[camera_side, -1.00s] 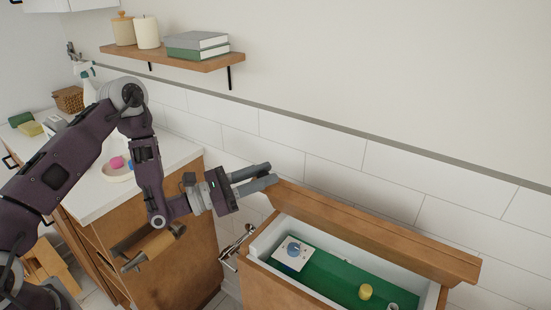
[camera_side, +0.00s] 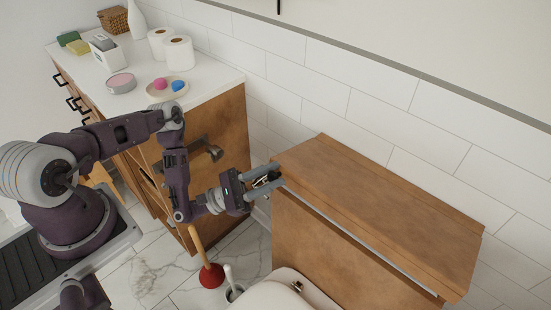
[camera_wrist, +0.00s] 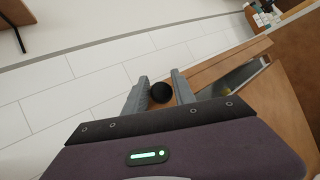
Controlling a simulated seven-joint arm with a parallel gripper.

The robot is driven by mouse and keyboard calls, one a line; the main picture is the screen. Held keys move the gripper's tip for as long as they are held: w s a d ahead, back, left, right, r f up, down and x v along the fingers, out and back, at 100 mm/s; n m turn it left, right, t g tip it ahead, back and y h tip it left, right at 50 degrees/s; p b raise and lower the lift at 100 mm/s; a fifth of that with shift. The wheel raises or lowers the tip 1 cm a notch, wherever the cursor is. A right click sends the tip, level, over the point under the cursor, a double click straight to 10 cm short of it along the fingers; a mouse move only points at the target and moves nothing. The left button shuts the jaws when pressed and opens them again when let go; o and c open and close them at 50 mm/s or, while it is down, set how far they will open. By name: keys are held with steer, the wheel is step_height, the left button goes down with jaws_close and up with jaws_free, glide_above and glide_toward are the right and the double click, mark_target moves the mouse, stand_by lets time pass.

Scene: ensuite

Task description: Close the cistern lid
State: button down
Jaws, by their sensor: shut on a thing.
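The wooden cistern lid (camera_side: 375,205) lies low over the cistern (camera_side: 335,260). A thin pale strip shows along its front edge, so a narrow gap seems to remain there. In the wrist view the lid (camera_wrist: 229,60) is right of the fingers, with the pale strip beside it. My gripper (camera_side: 272,176) is at the lid's left front corner. In the wrist view my gripper (camera_wrist: 163,88) has its fingers apart, on either side of a dark round thing (camera_wrist: 162,92). I cannot tell what this is.
A white toilet lid (camera_side: 275,296) is in front of the cistern. A plunger (camera_side: 210,274) stands on the floor at left. The counter (camera_side: 215,78) carries paper rolls and a dish. The tiled wall (camera_side: 400,120) is behind.

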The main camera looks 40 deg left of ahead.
steer(key=shift+s+f+m+h, duration=0.1)
steer(key=shift+f+m+h, duration=0.3)
steer(key=shift+f, duration=0.5)
steer(key=shift+f+m+h, duration=0.4)
steer(key=shift+f, duration=0.5)
steer(key=c, duration=1.1)
jaws_free()
steer(key=shift+r, duration=0.1)
